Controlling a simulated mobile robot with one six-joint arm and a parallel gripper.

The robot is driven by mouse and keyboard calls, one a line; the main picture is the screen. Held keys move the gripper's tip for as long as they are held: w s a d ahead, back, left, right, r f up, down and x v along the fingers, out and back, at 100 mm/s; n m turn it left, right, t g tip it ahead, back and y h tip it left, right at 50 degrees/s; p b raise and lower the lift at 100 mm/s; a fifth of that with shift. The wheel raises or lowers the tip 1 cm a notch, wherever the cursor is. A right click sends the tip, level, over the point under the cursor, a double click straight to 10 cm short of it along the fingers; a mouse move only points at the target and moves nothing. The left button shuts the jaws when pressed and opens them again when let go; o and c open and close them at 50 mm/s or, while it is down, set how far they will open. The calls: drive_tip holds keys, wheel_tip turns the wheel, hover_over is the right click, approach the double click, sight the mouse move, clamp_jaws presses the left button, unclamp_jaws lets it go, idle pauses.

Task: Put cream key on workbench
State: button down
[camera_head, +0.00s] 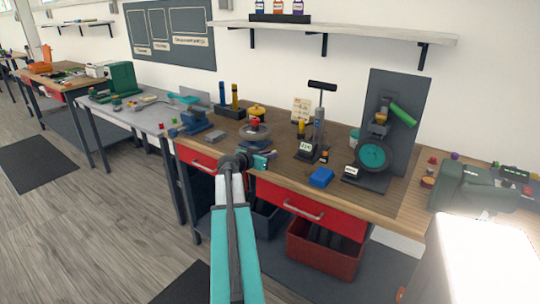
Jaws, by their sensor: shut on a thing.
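The workbench (412,215) has a wooden top and red drawer fronts, and stands in front of me. My teal arm reaches up from the bottom of the view towards its front edge. My gripper (267,160) is at about the front edge of the workbench, left of the blue box. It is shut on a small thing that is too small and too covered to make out. I cannot tell whether it touches the top. I cannot make out a cream key anywhere in the view.
A blue box (321,177) sits near the front edge. A pump stand (312,145) and an upright board with a teal wheel (373,155) stand behind it. A handwheel device (254,132) is behind my gripper. A red bin (325,250) is below. Bare wood shows at the front right.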

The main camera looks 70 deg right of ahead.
drive_tip(key=shift+f, duration=0.35)
drive_tip(key=c, duration=1.7)
unclamp_jaws()
drive_tip(key=shift+r, duration=0.1)
drive_tip(key=shift+c, duration=0.2)
drive_tip(key=shift+a+r, duration=0.1)
drive_tip(key=shift+r, duration=0.05)
drive_tip(key=b+v, duration=0.2)
drive_tip(key=v, duration=0.9)
drive_tip(key=shift+a, duration=0.35)
drive_tip(key=shift+w+r, duration=0.1)
drive_tip(key=shift+r, duration=0.05)
